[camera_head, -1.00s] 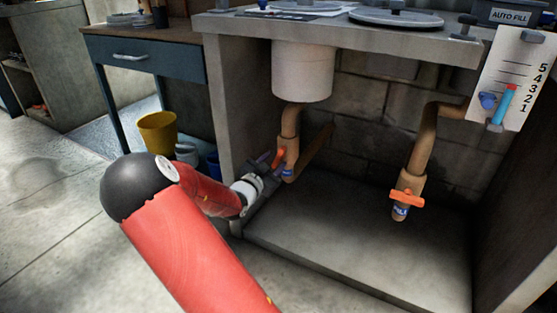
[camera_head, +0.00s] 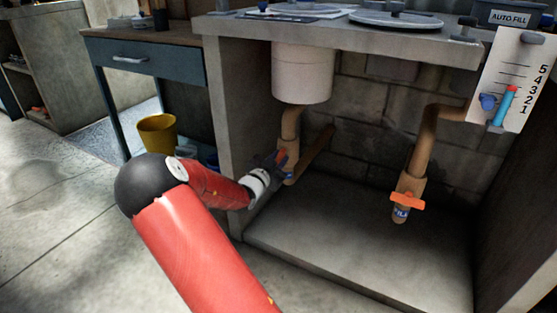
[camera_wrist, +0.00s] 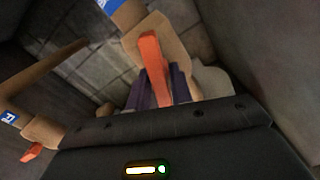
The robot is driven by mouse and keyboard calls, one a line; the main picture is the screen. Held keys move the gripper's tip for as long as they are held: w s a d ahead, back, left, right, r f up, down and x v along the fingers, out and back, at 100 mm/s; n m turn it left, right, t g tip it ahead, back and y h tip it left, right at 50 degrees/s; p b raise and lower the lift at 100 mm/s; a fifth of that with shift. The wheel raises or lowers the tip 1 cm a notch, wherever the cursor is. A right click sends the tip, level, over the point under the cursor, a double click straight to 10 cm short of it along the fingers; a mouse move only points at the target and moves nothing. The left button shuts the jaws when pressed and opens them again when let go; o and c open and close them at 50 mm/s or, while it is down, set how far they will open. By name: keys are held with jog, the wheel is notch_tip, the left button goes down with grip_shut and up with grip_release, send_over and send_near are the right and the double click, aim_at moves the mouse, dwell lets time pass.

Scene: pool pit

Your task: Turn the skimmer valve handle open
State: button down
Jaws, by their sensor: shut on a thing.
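The skimmer valve is the brown pipe valve (camera_head: 291,166) under the white canister, at the left inside the cabinet. Its orange handle (camera_head: 282,156) is partly hidden by my gripper (camera_head: 271,164) in the head view. In the wrist view the orange handle (camera_wrist: 153,62) stands between the two dark purple fingers of my gripper (camera_wrist: 159,85), which are shut on it. The valve body (camera_wrist: 165,38) lies behind the handle, with part of a blue label at the top edge. How far the handle is turned is hard to tell.
A second brown valve with an orange handle (camera_head: 408,201) and a blue label stands to the right; it also shows in the wrist view (camera_wrist: 32,152). The white canister (camera_head: 302,72) hangs above. The cabinet's left wall (camera_head: 224,130) is close to my arm. The cabinet floor (camera_head: 345,240) is clear.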

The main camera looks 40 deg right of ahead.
jog(key=shift+r+n+p, duration=0.25)
jog(key=shift+n+p, duration=0.6)
jog(key=shift+n, duration=0.05)
jog(key=n, duration=0.1)
jog(key=n+p, duration=0.1)
jog(key=shift+w+f+n, duration=0.1)
jog(key=shift+f+n, duration=0.15)
jog(key=shift+n, duration=0.15)
jog(key=c, duration=1.3)
grip_release()
jog(key=shift+o, duration=0.2)
jog(key=shift+a, duration=0.1)
jog(key=v, duration=0.7)
jog(key=shift+a+p, duration=0.35)
jog(key=shift+p, duration=0.05)
